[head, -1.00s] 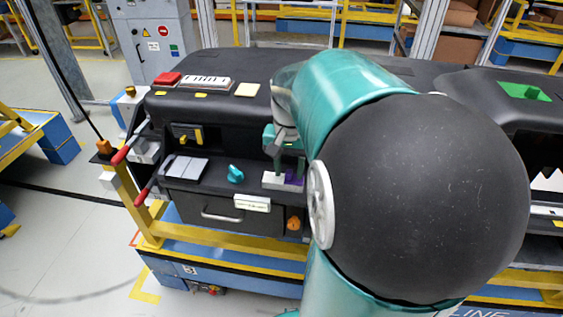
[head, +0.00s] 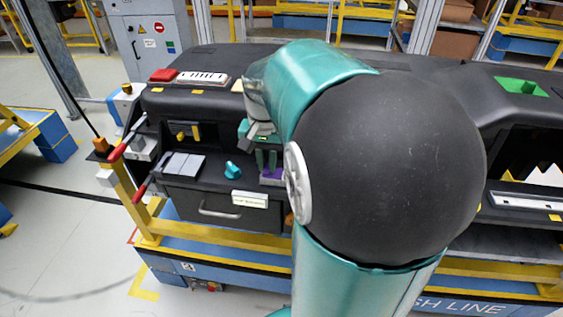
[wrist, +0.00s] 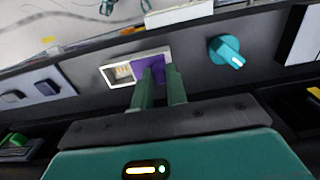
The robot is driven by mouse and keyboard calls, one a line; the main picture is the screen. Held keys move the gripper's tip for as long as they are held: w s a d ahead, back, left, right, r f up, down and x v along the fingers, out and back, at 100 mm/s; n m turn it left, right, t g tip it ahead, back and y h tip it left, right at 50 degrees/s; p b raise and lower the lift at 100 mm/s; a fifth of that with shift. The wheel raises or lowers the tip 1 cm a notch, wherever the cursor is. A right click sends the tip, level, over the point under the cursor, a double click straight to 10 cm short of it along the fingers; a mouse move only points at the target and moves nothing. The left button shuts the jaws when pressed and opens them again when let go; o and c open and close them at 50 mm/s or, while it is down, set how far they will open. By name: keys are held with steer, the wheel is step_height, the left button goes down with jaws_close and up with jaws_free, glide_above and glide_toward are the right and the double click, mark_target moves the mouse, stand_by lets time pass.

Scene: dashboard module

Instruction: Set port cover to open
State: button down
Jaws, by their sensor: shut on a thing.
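The port cover is a small purple slider in a pale frame. In the wrist view the purple cover (wrist: 150,64) fills the right part of the frame, and the left part (wrist: 121,72) is uncovered, showing a beige socket. My gripper (wrist: 160,73) has its two green fingers shut on the cover. In the head view my gripper (head: 267,168) reaches down to the purple cover (head: 272,173) on the black console, right of a teal knob (head: 232,170). My arm hides the right part of the frame there.
The teal knob also shows close to the frame in the wrist view (wrist: 227,52). A drawer with a handle (head: 219,210) and a pale label (head: 249,199) are below. Red-tipped levers (head: 116,153) stick out at the console's left end.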

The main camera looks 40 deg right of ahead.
mark_target(266, 165)
steer(key=shift+w, duration=0.15)
steer(key=c, duration=1.4)
jaws_free()
steer(key=shift+a, duration=0.1)
steer(key=shift+r, duration=0.1)
step_height(266, 165, up, 14)
steer(key=shift+f, duration=0.2)
steer(key=s+a+f+n+t, duration=0.2)
steer(key=s+a+f+n, duration=0.1)
steer(key=a, duration=0.3)
steer(key=s+a+f+n+t, duration=0.1)
steer(key=s+a+f+n, duration=0.1)
steer(key=a+n, duration=0.2)
steer(key=s+a+f+n+t, duration=0.2)
steer(key=s+a+f+n, duration=0.1)
steer(key=a, duration=0.7)
steer(key=shift+s+f+t, duration=0.3)
steer(key=shift+s+f, duration=0.05)
